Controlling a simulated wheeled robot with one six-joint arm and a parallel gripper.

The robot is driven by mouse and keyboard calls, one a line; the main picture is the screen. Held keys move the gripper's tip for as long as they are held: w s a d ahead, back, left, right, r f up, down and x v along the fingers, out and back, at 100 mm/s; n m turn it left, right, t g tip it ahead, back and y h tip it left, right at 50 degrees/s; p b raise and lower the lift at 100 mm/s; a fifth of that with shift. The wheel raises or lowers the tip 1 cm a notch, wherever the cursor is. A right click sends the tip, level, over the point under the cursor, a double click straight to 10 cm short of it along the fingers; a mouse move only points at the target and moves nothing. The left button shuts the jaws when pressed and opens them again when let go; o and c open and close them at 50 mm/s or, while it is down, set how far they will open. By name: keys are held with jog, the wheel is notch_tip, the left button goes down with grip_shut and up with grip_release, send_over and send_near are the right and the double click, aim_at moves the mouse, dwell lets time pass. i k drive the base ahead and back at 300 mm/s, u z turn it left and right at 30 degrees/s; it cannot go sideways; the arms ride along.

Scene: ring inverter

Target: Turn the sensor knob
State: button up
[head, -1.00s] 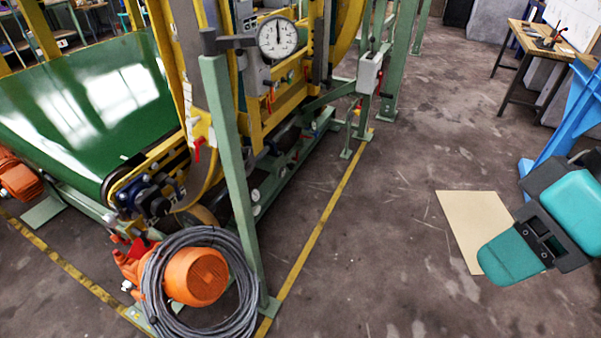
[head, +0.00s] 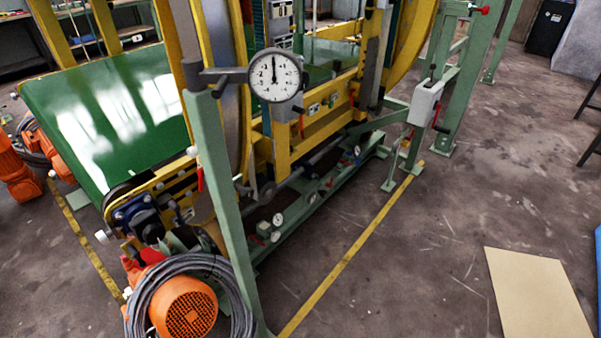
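The machine (head: 320,122), yellow and green with a green belt, fills the left and middle of the head view. I cannot tell which part is the sensor knob. A white round dial gauge (head: 275,75) with a black needle pointing up is held by an arm on a green post (head: 220,190). Small round gauges (head: 277,220) sit low inside. A red handle (head: 200,178) shows beside the post. My gripper is not in view.
An orange motor (head: 183,307) with coiled grey cable (head: 150,290) stands at the post's foot. A yellow floor line (head: 350,255) runs along the machine. A beige sheet (head: 538,292) lies on the floor at right. The concrete floor between line and sheet is clear.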

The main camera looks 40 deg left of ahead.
aim_at(245, 194)
jog(key=u, duration=0.15)
jog(key=i, duration=1)
jog(key=u, duration=0.3)
